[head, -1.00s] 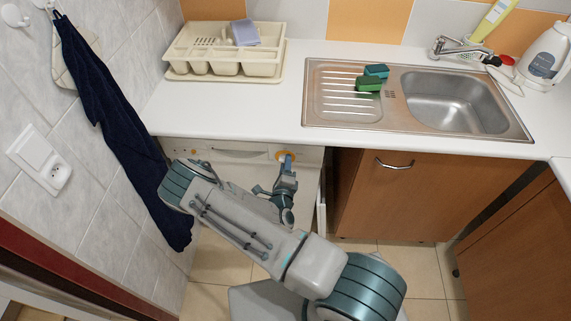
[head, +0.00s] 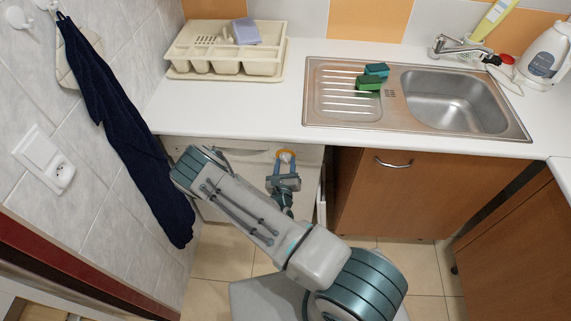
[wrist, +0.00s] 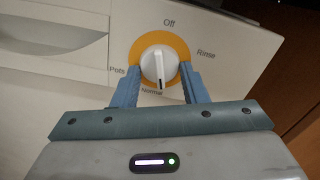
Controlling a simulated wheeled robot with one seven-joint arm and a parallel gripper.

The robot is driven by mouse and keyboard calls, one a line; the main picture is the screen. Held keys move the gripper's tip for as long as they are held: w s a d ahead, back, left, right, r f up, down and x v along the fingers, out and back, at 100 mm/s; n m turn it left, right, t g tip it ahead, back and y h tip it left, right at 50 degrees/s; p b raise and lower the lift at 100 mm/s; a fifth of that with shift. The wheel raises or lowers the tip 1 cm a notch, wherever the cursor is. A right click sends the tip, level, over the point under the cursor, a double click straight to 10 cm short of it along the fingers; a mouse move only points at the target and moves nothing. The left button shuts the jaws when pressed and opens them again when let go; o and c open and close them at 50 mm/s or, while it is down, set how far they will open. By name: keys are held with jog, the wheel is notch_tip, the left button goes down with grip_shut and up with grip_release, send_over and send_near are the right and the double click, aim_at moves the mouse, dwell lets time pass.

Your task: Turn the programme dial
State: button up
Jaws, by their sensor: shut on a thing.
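The programme dial (wrist: 159,64) is a white knob on an orange ring, on the white front panel of the appliance under the worktop. In the wrist view, Off is printed above it, Rinse at right, Pots at left and Normal below. The knob's ridge points down, close to Normal. In the head view the dial (head: 286,154) shows small below the worktop edge. My gripper (wrist: 160,78) is shut on the dial, one blue finger on each side of the knob. It also shows in the head view (head: 285,166).
A recessed handle (wrist: 55,36) lies left of the dial. The worktop (head: 240,112) overhangs above, with a cream dish rack (head: 222,68) and a steel sink (head: 340,108). A dark towel (head: 125,130) hangs at left. A wooden cabinet (head: 400,190) stands at right.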

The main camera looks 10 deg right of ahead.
jog(key=shift+m, duration=1.6)
jog(key=o, duration=0.9)
jog(key=shift+o, duration=0.2)
jog(key=shift+a, duration=0.1)
jog(key=b+v, duration=0.3)
jog(key=v, duration=1)
jog(key=shift+s, duration=0.35)
jog(key=shift+a, duration=0.1)
